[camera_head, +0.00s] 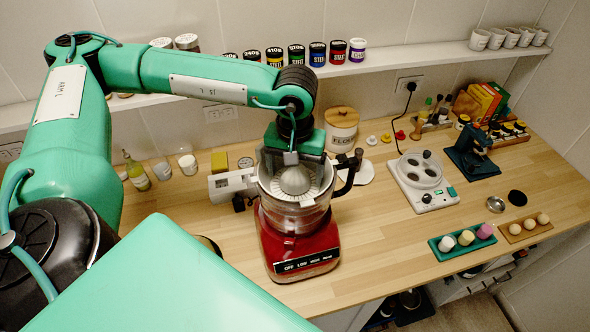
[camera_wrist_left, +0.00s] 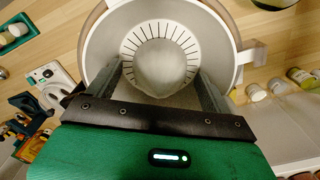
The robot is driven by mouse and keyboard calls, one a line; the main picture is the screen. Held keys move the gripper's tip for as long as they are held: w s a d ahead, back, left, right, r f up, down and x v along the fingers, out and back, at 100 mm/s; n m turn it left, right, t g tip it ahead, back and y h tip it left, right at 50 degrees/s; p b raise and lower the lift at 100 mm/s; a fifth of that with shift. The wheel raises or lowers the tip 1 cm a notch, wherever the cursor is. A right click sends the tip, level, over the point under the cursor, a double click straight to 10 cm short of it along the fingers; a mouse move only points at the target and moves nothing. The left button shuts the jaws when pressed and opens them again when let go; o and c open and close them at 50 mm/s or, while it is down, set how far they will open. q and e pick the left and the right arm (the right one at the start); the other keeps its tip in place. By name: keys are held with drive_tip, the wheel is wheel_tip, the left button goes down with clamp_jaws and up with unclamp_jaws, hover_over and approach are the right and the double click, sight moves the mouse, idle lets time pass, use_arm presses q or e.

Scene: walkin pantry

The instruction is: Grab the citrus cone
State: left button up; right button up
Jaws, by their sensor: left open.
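The citrus cone (camera_head: 295,180) is a grey ribbed dome. It sits in the clear bowl (camera_head: 297,216) on top of the red food processor (camera_head: 295,245). My left gripper (camera_head: 296,164) is open and points down over the bowl, with its fingertips close to the cone. In the left wrist view the cone (camera_wrist_left: 160,62) shows between the two fingers of my left gripper (camera_wrist_left: 162,80), ringed by a slotted strainer. I cannot tell whether the fingers touch it. My right gripper is not in view.
A flour canister (camera_head: 341,127) stands behind the processor and a white hot-plate device (camera_head: 422,181) to its right. A green tray (camera_head: 462,242) and a wooden tray (camera_head: 524,227) lie at the right front. A bottle (camera_head: 136,172) and cups stand at the left.

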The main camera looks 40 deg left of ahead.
use_arm(q)
drive_tip(key=c, duration=1)
drive_tip(key=shift+c, duration=0.4)
drive_tip(key=shift+r, duration=0.1)
